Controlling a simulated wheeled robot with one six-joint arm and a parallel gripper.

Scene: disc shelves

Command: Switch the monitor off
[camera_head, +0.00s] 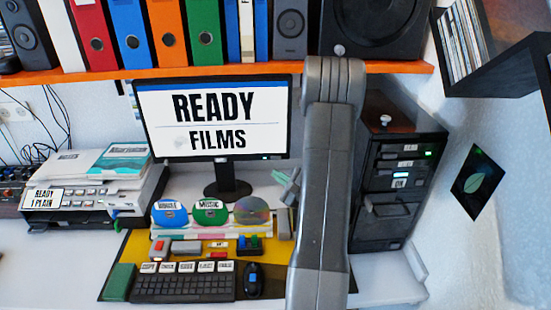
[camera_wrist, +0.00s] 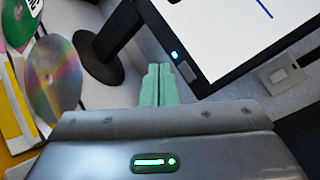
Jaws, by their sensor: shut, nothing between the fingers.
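The monitor (camera_head: 215,120) stands on the desk and its screen is lit, reading "READY FILMS". A small light (camera_head: 265,156) glows at the right end of its lower bezel. In the wrist view the bezel light (camera_wrist: 175,54) looks blue-white, and a small grey button-like patch (camera_wrist: 187,70) sits beside it. My gripper (camera_head: 287,184) is below and right of the monitor's lower right corner, partly hidden by my arm. In the wrist view its pale green fingers (camera_wrist: 158,72) are together and empty, close to the bezel; I cannot tell whether they touch it.
The monitor stand (camera_head: 229,188) is left of my gripper. Standing discs (camera_head: 210,212), a keyboard (camera_head: 184,286) and a mouse (camera_head: 253,281) are in front. A black computer tower (camera_head: 398,180) stands right of my arm. An orange shelf (camera_head: 200,71) runs above. A wall switch (camera_wrist: 283,74) shows right.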

